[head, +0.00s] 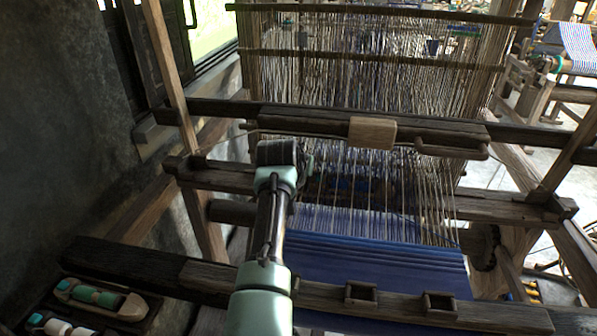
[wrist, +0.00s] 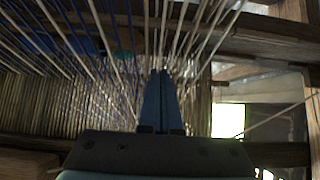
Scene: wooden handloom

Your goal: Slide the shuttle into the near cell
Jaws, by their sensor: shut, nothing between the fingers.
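A pale wooden boat-shaped shuttle (head: 128,309) with a green bobbin lies in a dark tray (head: 154,316) at the lower left of the head view. A second shuttle with a white bobbin (head: 57,327) lies nearer, cut off by the frame edge. I cannot tell which shuttle or cell the task means. My gripper (wrist: 162,73) is shut and empty in the wrist view, its fingertips among or just in front of the warp threads (wrist: 95,45). In the head view my wrist is at the left edge of the warp, well away from the shuttles; the fingers are mostly hidden.
The loom's front beam (head: 330,297) carries two small open wooden boxes, the left box (head: 361,292) and the right box (head: 439,305). Blue cloth (head: 370,265) lies behind it. A crossbeam with a pale block (head: 372,132) spans above the cloth. A dark wall (head: 60,120) stands left.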

